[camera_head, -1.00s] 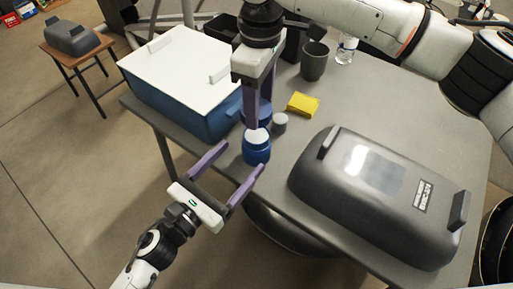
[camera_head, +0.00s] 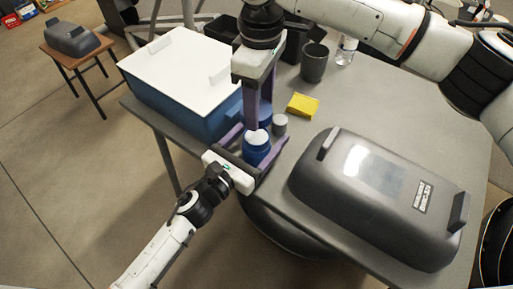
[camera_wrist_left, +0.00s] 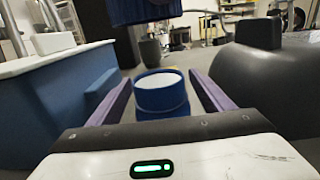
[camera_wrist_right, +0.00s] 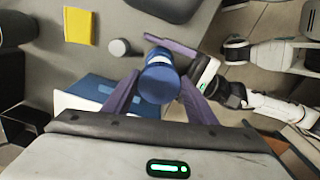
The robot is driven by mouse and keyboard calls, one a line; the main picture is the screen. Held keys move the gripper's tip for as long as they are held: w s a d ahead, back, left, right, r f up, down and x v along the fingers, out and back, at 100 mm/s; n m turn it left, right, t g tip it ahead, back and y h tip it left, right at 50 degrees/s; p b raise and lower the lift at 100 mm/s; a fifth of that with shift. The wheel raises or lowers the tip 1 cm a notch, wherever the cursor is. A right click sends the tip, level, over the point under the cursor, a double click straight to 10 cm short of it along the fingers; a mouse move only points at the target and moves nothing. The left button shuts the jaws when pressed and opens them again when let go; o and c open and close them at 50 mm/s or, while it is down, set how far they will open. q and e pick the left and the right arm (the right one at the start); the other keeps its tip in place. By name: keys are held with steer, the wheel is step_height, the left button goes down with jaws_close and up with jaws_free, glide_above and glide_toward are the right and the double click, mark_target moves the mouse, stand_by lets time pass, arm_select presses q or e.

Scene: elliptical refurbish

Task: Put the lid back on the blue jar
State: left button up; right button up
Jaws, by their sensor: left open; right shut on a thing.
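The blue jar (camera_head: 257,152), with a pale white top, stands upright near the table's front edge. In the left wrist view the jar (camera_wrist_left: 161,100) sits between my left fingers. My left gripper (camera_head: 264,133) is open, one finger on each side of the jar; clear gaps show on both sides. My right gripper (camera_head: 258,112) points down above and slightly behind the jar, shut on the blue lid (camera_wrist_right: 158,84). The lid also hangs at the top of the left wrist view (camera_wrist_left: 145,10), apart from the jar. In the head view the fingers partly hide the lid.
A small grey cylinder (camera_head: 280,124) stands close behind the jar. A yellow block (camera_head: 303,105) and dark cup (camera_head: 314,62) are farther back.

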arm_select(q)
steer(key=shift+x, duration=0.8)
steer(key=c, duration=1.6)
arm_select(e)
glide_above(259, 138)
steer(key=shift+w+f, duration=0.15)
steer(key=shift+f, duration=2.35)
steer(key=shift+f, duration=0.9)
steer(key=shift+f, duration=0.5)
arm_select(q)
jaws_close()
arm_select(e)
steer(key=shift+o, duration=0.2)
steer(key=shift+m, duration=1.7)
